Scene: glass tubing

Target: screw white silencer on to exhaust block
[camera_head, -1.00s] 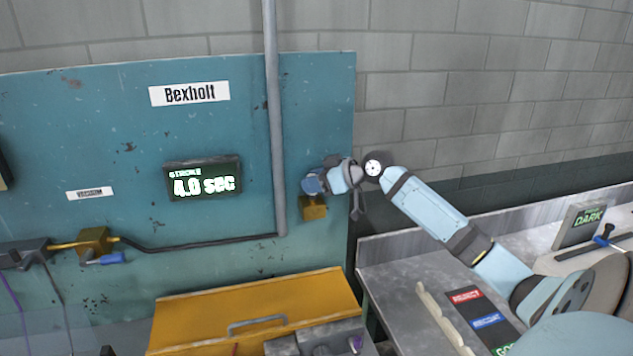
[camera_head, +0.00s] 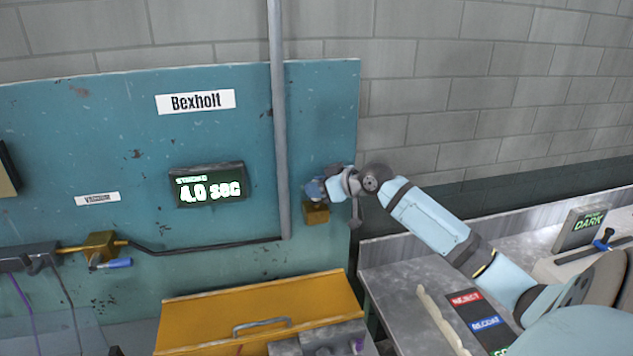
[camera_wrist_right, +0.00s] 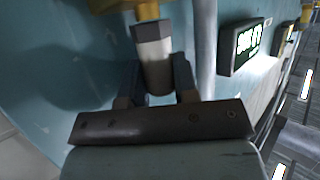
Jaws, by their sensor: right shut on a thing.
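The brass exhaust block (camera_head: 316,213) is on the right part of the teal panel, just below my right gripper (camera_head: 318,190). In the right wrist view, the block (camera_wrist_right: 125,5) shows only in part at the top edge, with a short brass neck pointing at the silencer. The white silencer (camera_wrist_right: 154,62), a pale cylinder with a greyer faceted end, is between the fingers of my right gripper (camera_wrist_right: 156,82), which is shut on it. Its faceted end meets the brass neck in line; I cannot tell how far it is threaded. My left gripper is out of view.
A grey vertical pipe (camera_head: 281,130) runs close left of the block. A lit display (camera_head: 208,186) is on the panel. A yellow toolbox (camera_head: 225,315) stands below. A grey bench (camera_head: 400,270) with coloured labels lies under my right arm.

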